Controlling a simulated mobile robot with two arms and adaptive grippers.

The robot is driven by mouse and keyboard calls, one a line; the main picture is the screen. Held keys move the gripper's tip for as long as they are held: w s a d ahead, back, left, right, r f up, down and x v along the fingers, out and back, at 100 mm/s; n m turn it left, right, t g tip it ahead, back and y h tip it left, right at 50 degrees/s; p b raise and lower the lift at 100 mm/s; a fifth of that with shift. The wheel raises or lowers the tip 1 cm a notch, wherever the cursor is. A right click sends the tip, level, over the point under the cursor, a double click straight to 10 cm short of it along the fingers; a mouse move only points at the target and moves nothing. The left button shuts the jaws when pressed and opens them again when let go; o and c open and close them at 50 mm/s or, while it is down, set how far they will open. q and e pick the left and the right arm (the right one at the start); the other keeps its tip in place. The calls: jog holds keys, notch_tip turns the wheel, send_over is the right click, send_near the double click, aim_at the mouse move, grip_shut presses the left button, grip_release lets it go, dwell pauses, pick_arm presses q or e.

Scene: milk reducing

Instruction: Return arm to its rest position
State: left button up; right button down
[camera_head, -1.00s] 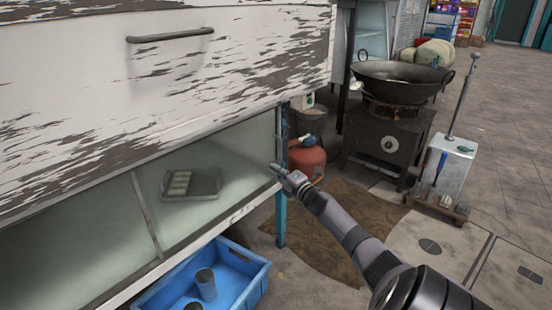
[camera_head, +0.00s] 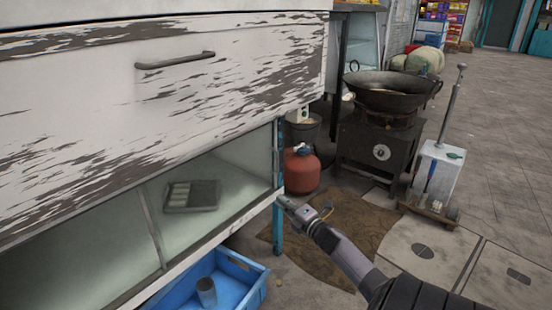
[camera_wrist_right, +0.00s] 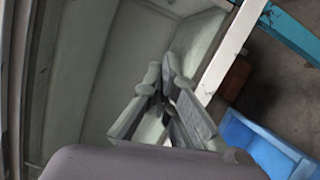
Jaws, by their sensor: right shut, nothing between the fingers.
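My right gripper (camera_head: 284,201) is at the lower right corner of the cabinet's glass-fronted compartment (camera_head: 110,240), close to its frame. It is shut and empty. In the right wrist view the fingers (camera_wrist_right: 163,88) meet in front of the compartment's pale panels. My right arm reaches in from the lower right of the head view. I cannot tell whether the fingertips touch the frame. My left gripper does not show.
A blue crate (camera_head: 245,262) with a dark cup (camera_head: 206,291) stands below the cabinet. A tray (camera_head: 192,195) lies inside the compartment. A red gas cylinder (camera_head: 302,170), a stove with a wok (camera_head: 380,95) and a white stand (camera_head: 438,172) are to the right. Open floor lies far right.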

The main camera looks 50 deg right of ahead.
jog(key=shift+s+a, duration=0.1)
jog(key=shift+s, duration=0.3)
